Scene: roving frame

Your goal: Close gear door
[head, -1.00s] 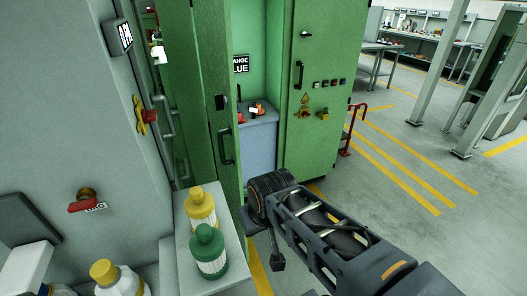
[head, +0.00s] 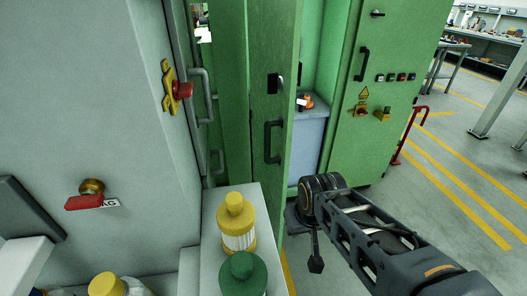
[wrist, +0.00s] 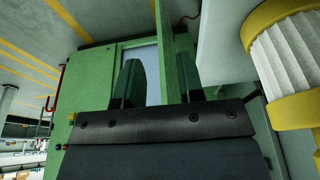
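The green gear door (head: 273,75) stands open at the centre of the head view, seen near its edge, with a dark vertical handle (head: 272,142) and a small latch above. Behind it the green cabinet's interior shows a grey block (head: 307,140). In the wrist view the door (wrist: 166,40) appears as a green panel edge beyond and between the fingers. My gripper (wrist: 158,64) has its two dark fingers apart, with nothing visibly held. Whether they touch the door cannot be told. In the head view my arm's wrist hides the fingers.
A yellow-capped bottle (head: 237,225) and a green-topped bottle (head: 243,275) stand on a narrow ledge left of my arm. A grey cabinet (head: 110,130) with a red knob (head: 182,90) fills the left. Open floor with yellow lines lies right, beyond a red rail (head: 408,135).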

